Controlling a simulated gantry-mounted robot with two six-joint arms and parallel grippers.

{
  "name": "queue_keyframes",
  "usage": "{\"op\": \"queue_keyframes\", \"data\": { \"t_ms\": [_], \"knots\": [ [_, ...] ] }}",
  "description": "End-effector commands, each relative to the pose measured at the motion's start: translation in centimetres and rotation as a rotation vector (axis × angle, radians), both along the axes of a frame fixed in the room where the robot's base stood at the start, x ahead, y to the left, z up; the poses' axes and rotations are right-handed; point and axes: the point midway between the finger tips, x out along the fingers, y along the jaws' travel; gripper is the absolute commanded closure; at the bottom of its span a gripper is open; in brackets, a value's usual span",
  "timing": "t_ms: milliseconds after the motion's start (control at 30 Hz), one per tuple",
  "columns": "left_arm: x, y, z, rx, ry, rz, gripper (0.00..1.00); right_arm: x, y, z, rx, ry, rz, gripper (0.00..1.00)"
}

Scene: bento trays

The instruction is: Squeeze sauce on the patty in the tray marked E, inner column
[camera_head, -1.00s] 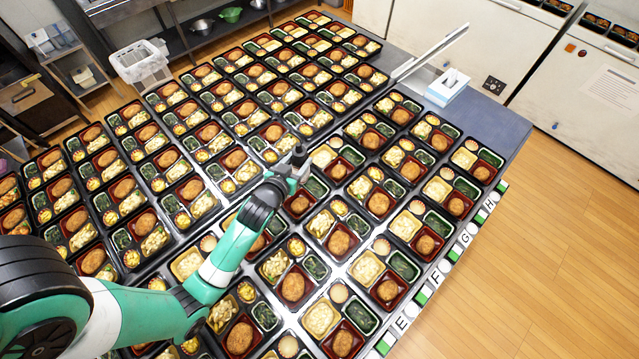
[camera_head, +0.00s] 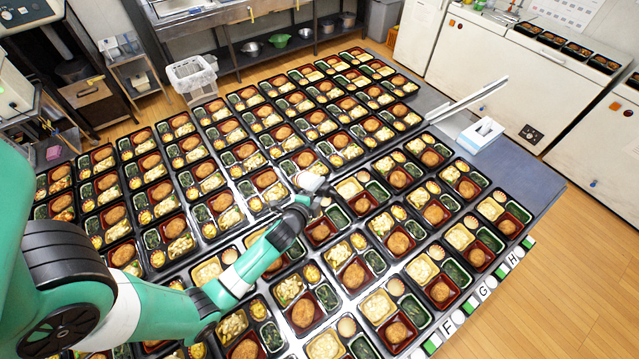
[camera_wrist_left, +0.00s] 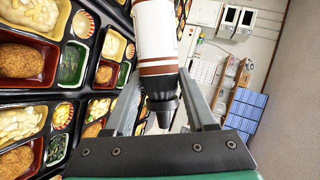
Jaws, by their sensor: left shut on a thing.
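My left gripper (camera_head: 318,188) is over the middle of the tray rows in the head view. In the left wrist view its two fingers are shut on a white sauce bottle (camera_wrist_left: 158,42) with dark red bands and a black nozzle (camera_wrist_left: 162,108). The bottle's white body (camera_head: 311,181) shows small in the head view. The mark E is out of the frame, so I cannot tell for sure which tray is its inner one. A tray patty (camera_head: 302,313) lies bare at the lower middle. My right gripper is not in view.
Black bento trays fill the table closely. The marks F (camera_head: 449,327), G (camera_head: 483,292) and H (camera_head: 515,257) line its right edge. A white tissue box (camera_head: 482,133) stands at the far right corner. Trays with patties (camera_wrist_left: 22,62) lie left of the bottle in the wrist view.

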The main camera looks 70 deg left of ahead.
Motion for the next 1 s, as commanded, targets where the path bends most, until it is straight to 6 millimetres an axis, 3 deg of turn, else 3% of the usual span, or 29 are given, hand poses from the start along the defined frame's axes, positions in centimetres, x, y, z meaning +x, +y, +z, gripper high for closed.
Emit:
{"op": "queue_keyframes", "data": {
  "t_ms": [100,300,567,800,1000],
  "knots": [
    [0.0,0.0,-0.5,0.224,0.202,-0.126,0.56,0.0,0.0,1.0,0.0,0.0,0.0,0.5],
    [0.0,0.0,-3.5,0.625,0.56,-0.35,0.56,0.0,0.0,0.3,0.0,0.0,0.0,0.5],
    [0.0,0.0,-7.2,0.989,0.889,-0.553,0.56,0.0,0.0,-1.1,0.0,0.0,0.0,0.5],
    [0.0,0.0,-10.2,1.002,0.898,-0.559,0.56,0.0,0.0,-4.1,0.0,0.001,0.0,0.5],
    [0.0,0.0,-10.9,1.001,0.897,-0.557,0.56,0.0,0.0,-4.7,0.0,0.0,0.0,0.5]
  ]
}}
